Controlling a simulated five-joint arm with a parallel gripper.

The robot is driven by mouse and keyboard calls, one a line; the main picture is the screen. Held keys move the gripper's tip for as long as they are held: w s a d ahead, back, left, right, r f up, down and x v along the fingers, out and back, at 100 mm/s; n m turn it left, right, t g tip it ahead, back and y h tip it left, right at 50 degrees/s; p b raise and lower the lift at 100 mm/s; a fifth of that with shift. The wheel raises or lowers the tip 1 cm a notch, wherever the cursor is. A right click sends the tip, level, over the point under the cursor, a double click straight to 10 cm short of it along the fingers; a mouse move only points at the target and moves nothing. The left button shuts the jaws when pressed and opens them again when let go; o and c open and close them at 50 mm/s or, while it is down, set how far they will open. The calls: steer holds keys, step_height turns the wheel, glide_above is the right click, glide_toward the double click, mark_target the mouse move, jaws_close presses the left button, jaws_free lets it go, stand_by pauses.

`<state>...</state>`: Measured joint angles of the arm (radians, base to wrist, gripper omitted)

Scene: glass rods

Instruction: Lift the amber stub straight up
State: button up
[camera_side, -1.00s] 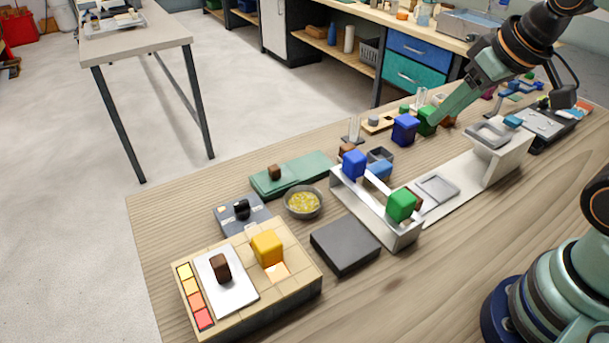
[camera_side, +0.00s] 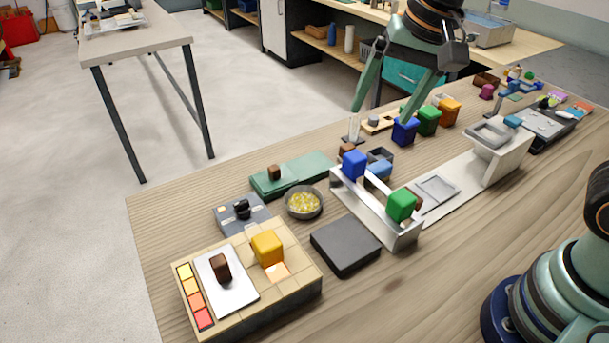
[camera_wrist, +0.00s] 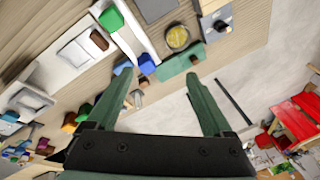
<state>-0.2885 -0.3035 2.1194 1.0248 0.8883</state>
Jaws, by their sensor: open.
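An amber-yellow block (camera_side: 267,247) stands upright on a beige tiled box (camera_side: 290,294) at the front left; it is the closest match to the amber stub, but I cannot tell for certain. An orange block (camera_side: 448,111) stands in the back row. My gripper (camera_side: 386,108) is open and empty, with its fingers pointing down above the back of the table, far from the amber-yellow block. In the wrist view my gripper (camera_wrist: 160,75) shows its two fingers wide apart with nothing between them. The amber-yellow block does not show there.
A clear glass piece (camera_side: 354,129) stands near the left finger. Blue (camera_side: 404,131) and green (camera_side: 428,121) blocks stand close to the right finger. A white rack (camera_side: 385,222), a bowl (camera_side: 303,203) and a black box (camera_side: 345,247) lie between my gripper and the tiled box.

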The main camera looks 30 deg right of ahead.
steer(key=w+a+f+m+g, duration=0.25)
steer(key=a+m, duration=0.35)
steer(key=a, duration=0.6)
steer(key=m+h, duration=0.1)
steer(key=m, duration=0.4)
glide_above(266, 240)
step_height(266, 240, down, 5)
steer(key=shift+g, duration=0.35)
step_height(266, 240, down, 11)
steer(key=shift+f, duration=0.1)
jaws_close()
step_height(266, 240, up, 20)
